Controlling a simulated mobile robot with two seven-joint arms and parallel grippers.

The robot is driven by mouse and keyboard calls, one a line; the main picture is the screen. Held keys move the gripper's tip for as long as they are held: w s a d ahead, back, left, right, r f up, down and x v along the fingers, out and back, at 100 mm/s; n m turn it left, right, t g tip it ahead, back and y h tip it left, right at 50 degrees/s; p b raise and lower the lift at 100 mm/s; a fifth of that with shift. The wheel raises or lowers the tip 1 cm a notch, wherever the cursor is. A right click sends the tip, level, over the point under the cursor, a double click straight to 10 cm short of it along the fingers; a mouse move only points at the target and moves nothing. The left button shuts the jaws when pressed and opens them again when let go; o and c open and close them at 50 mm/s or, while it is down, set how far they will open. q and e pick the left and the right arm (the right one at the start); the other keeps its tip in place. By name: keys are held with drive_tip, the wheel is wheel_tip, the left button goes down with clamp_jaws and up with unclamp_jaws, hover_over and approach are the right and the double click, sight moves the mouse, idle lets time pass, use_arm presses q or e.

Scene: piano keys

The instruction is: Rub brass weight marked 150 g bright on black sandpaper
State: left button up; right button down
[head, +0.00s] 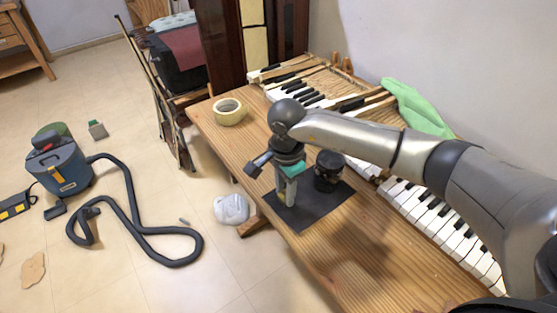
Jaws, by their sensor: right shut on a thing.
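The black sandpaper (325,207) lies flat on the wooden workbench, near its left edge. My right gripper (287,196) points down over the left part of the sandpaper, its fingertips at or just above the sheet. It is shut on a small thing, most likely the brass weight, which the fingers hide. I cannot make out its 150 g marking or how bright its surface is. I cannot tell whether it touches the sandpaper. My left gripper is not in view.
A dark round object (328,171) stands at the sandpaper's back edge, close to my gripper. Piano keys (440,220) run along the back, with a green cloth (415,108) behind. The front bench (375,270) is clear.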

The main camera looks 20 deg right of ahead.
drive_tip(key=shift+d+r+p, duration=0.1)
drive_tip(key=shift+r+p, duration=0.25)
drive_tip(key=shift+r, duration=0.45)
drive_tip(key=shift+r+p, duration=0.75)
drive_tip(key=shift+r, duration=0.45)
drive_tip(key=shift+r+p, duration=0.5)
drive_tip(key=shift+r, duration=0.3)
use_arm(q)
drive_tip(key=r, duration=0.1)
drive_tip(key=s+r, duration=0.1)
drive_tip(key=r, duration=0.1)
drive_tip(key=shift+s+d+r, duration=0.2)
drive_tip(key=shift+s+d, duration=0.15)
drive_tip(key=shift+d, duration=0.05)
use_arm(e)
drive_tip(key=c, duration=1.1)
unclamp_jaws()
clamp_jaws()
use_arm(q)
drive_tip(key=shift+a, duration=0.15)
